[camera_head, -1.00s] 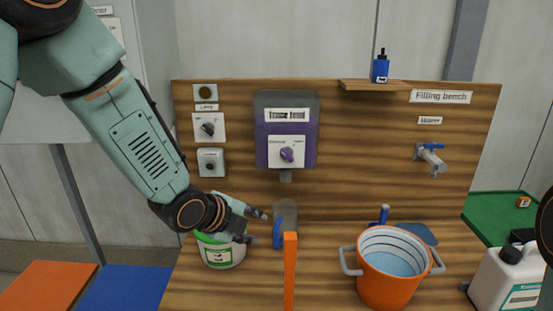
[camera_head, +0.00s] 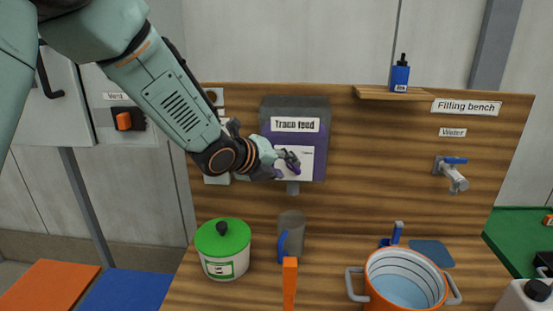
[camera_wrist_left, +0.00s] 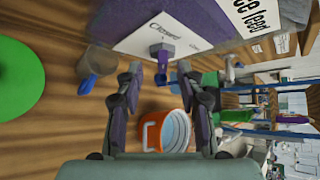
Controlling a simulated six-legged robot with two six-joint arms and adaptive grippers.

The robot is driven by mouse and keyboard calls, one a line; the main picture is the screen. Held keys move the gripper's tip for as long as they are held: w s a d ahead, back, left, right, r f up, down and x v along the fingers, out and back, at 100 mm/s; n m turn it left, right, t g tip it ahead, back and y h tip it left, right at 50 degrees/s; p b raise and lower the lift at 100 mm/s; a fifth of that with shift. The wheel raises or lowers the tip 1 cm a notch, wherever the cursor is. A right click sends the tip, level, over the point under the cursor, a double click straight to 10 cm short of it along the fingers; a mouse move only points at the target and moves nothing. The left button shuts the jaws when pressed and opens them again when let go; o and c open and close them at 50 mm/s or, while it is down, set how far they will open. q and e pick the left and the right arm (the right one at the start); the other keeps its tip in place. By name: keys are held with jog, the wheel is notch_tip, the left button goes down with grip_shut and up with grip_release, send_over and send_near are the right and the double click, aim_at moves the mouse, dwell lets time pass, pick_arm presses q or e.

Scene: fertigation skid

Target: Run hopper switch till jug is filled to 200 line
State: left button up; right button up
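The trace feed hopper (camera_head: 314,150) is a grey and purple box on the wooden backboard, with a short spout (camera_head: 293,188) below. The hopper switch is a purple knob on a white plate; it shows in the left wrist view (camera_wrist_left: 162,50), near a "Closed" label. My left gripper (camera_head: 291,162) is in front of the plate and partly hides the knob. Its fingers (camera_wrist_left: 147,72) are apart and empty, with the knob just beyond the tips. The grey see-through jug (camera_head: 292,222), with a blue handle, stands upright beneath the spout. Its lines and fill level are not readable.
A green-lidded tub (camera_head: 223,262) stands left of the jug. An orange post (camera_head: 290,283) rises in front. An orange bucket (camera_head: 385,302) stands at right, below the water tap (camera_head: 455,178). A blue bottle (camera_head: 400,74) sits on a shelf.

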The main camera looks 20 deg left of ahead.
aim_at(294, 166)
pick_arm(q)
jog(key=shift+w+f, duration=0.45)
jog(key=shift+w, duration=0.2)
jog(key=shift+w+d+f, duration=0.1)
jog(key=shift+w+d, duration=0.1)
jog(key=shift+w, duration=0.05)
jog(key=shift+s+d+r, duration=0.2)
jog(key=shift+s+d, duration=0.1)
jog(key=shift+d, duration=0.25)
jog(key=shift+w+a+f, duration=0.35)
jog(key=shift+w, duration=0.15)
jog(key=shift+c, duration=1.7)
jog(key=shift+s+d+r, duration=0.1)
jog(key=shift+s+d, duration=0.05)
jog(key=shift+d, duration=0.05)
jog(key=shift+c, duration=1.3)
jog(key=shift+a, duration=0.1)
grip_shut()
jog(key=shift+d+m+g+y+b, duration=0.25)
jog(key=shift+m+g+y+b, duration=0.5)
jog(key=shift+y, duration=0.45)
jog(key=shift+r+m+y, duration=0.15)
jog(key=shift+m+y, duration=0.2)
jog(key=shift+y, duration=0.15)
pick_arm(e)
jog(key=shift+s+f, duration=0.15)
jog(key=shift+f, duration=0.5)
